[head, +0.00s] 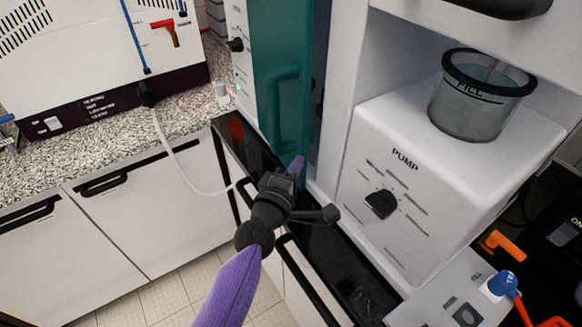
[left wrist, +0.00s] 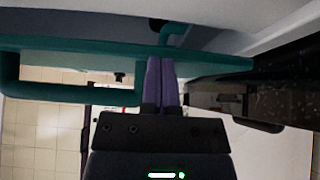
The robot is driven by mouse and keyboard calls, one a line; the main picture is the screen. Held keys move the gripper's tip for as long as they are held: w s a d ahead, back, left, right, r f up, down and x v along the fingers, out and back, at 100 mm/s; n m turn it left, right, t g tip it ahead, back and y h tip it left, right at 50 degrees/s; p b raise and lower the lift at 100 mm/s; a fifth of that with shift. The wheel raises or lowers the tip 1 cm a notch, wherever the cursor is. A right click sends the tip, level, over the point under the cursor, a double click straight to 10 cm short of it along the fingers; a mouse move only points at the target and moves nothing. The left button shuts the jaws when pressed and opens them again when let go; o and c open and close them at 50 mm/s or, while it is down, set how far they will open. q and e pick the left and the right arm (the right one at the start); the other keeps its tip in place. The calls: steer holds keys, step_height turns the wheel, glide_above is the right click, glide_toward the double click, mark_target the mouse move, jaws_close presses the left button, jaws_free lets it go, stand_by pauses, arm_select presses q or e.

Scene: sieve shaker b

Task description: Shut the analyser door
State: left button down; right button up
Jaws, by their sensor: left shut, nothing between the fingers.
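The teal analyser door (head: 264,58) stands upright in the head view, with a teal bar handle (head: 284,112) on its face. A dark gap separates it from the white pump housing to its right, so it looks ajar; its exact angle is hard to tell. My left gripper (head: 297,164) is shut and empty, its purple fingertips by the door's lower right edge. In the left wrist view the shut purple fingers (left wrist: 161,75) overlap the teal door panel (left wrist: 100,52); whether they touch it is unclear. My right gripper is not in view.
A white pump unit (head: 400,215) with a dial and a filled beaker (head: 478,100) stands at the right. A black ledge (head: 345,268) runs below the door. A speckled worktop (head: 110,140) with a white machine lies at the left. A pale hose (head: 175,165) hangs near my gripper.

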arm_select(q)
steer(key=shift+w+d, duration=0.2)
steer(key=shift+d, duration=0.35)
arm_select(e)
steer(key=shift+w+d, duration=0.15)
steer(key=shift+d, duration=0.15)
